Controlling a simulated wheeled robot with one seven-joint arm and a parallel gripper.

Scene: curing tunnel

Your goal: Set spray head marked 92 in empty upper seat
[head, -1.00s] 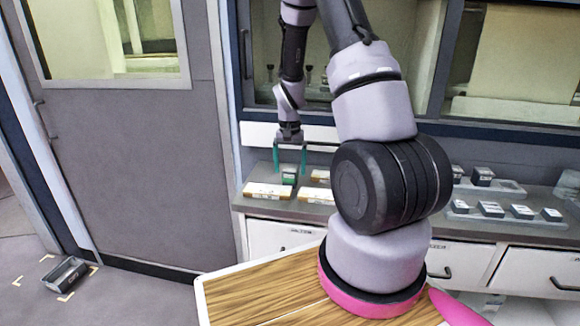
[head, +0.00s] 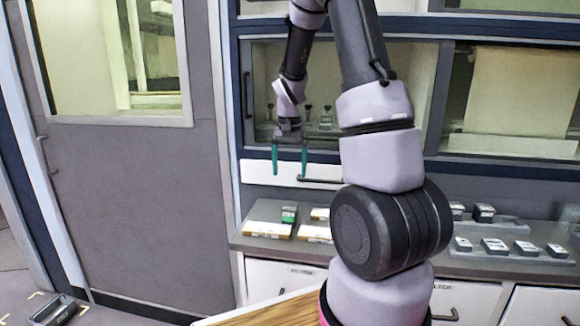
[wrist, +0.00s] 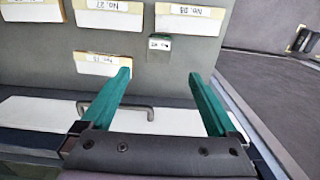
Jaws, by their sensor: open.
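My gripper (head: 290,172) is open and empty, its two green fingers pointing down in front of the drawer-like white panel above the counter. In the wrist view the fingers (wrist: 165,85) are spread wide with nothing between them. A small dark block with a green side (head: 289,214) stands on the counter below my gripper. It also shows in the wrist view (wrist: 160,43), with a pale label too small to read. Several small fittings (head: 308,112) stand in the opening behind the window frame. I cannot make out a 92 or an empty upper seat.
Pale labelled slabs (wrist: 108,14) lie on the counter, marked No. 27, No. 28 and one less clear. Several dark blocks sit in clear trays (head: 494,245) at the right. A handled white panel (head: 257,174) lies along the back. A dark bin (head: 54,310) is on the floor.

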